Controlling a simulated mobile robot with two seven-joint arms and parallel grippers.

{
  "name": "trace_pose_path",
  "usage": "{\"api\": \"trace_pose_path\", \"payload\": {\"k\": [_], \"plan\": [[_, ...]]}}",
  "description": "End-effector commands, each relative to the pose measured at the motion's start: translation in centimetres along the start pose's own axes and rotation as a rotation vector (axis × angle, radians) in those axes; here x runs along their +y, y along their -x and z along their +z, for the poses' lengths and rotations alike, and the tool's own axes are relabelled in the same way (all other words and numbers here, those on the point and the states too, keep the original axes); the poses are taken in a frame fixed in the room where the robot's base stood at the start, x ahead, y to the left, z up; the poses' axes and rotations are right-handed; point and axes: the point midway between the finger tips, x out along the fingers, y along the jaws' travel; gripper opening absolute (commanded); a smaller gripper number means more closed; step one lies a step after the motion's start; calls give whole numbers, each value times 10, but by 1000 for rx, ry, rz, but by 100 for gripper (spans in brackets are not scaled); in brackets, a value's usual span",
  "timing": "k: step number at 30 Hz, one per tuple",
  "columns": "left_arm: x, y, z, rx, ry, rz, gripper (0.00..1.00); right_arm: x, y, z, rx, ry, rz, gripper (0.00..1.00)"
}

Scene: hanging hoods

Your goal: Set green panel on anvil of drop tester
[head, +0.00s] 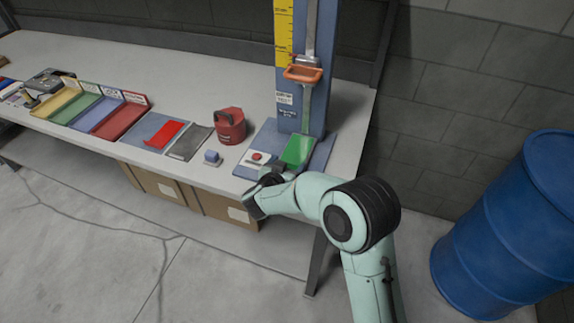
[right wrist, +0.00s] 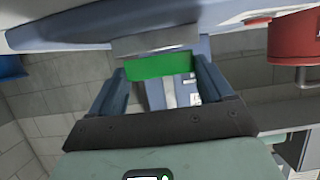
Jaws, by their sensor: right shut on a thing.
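The green panel (head: 298,150) is over the base of the drop tester (head: 312,105), in front of its blue column. In the right wrist view the green panel (right wrist: 160,65) spans between the two fingers of my right gripper (right wrist: 158,78), which is shut on it. A grey metal block (right wrist: 155,42), which looks like the anvil, is right by the panel's edge; I cannot tell whether they touch. In the head view the panel covers the anvil, and my wrist hides the fingers. My left gripper is in neither view.
An orange carriage (head: 303,74) hangs on the column above the panel. A red button (head: 257,157) is at the tester's left. A red can-like object (head: 230,125), a small blue block (head: 212,157) and coloured trays (head: 113,119) stand further left. A blue barrel (head: 510,225) stands right.

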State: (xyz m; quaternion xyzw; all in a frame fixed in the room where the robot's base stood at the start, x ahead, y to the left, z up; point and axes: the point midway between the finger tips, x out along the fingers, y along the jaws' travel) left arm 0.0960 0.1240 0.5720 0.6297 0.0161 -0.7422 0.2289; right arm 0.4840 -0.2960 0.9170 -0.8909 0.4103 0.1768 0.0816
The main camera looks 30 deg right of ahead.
Motion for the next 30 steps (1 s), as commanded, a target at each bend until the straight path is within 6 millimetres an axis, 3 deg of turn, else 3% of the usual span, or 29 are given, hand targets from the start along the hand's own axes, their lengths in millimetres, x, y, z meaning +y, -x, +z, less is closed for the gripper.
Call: {"api": "trace_pose_path", "payload": {"k": [6, 7, 8, 19, 30], "plan": [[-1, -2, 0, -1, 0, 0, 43, 0, -2, 4, 1, 0, 0, 48], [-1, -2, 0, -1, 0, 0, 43, 0, -2, 4, 1, 0, 0, 90], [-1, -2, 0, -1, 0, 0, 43, 0, -2, 4, 1, 0, 0, 100], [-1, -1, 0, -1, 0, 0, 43, -1, 9, 3, -1, -1, -3, 100], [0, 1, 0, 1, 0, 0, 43, -1, 87, 3, 0, 0, -6, 100]]}}
